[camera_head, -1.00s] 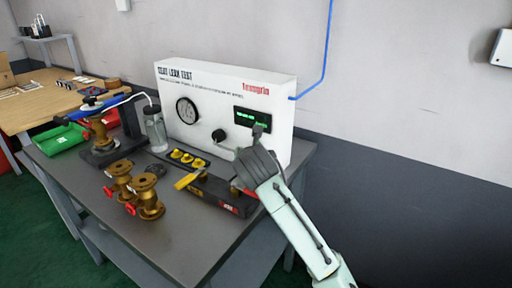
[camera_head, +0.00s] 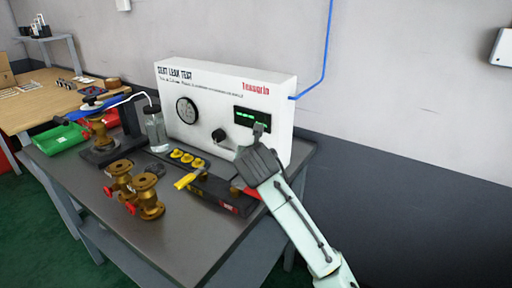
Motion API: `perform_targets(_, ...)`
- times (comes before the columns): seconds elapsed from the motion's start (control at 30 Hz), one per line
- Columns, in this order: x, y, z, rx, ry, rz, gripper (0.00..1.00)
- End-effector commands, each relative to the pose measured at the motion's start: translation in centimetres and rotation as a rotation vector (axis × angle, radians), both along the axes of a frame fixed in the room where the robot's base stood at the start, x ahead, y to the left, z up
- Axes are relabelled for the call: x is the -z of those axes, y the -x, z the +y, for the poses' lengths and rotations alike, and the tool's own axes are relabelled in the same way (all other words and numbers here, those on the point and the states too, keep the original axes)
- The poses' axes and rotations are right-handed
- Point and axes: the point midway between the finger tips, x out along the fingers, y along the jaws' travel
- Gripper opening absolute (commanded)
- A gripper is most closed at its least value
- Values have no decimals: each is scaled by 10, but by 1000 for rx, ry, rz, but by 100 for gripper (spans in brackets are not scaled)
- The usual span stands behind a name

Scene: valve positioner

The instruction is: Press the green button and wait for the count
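The white seat leak test box (camera_head: 225,105) stands at the back of the grey bench, with a dial gauge (camera_head: 187,110), a black knob (camera_head: 219,135) and a dark display (camera_head: 252,118) lit with green characters too small to read. My gripper (camera_head: 260,130) is at the front panel just below the display. Its fingertips look close together, but at this size I cannot tell whether they are open or shut. I see no green button; the gripper and wrist cover that part of the panel. I cannot tell whether the fingertips touch it.
Brass valves (camera_head: 148,196) stand at the bench's front left. A black tray with yellow caps (camera_head: 187,158) and a dark block with a yellow handle (camera_head: 186,181) lie before the box. A glass bottle (camera_head: 155,130) and green bin (camera_head: 60,138) are further left.

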Motion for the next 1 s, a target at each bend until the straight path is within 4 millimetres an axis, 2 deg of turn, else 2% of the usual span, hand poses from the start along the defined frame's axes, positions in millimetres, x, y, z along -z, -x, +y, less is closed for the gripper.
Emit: perform_targets(1.0,0,-8,-6,0,0,1,0)
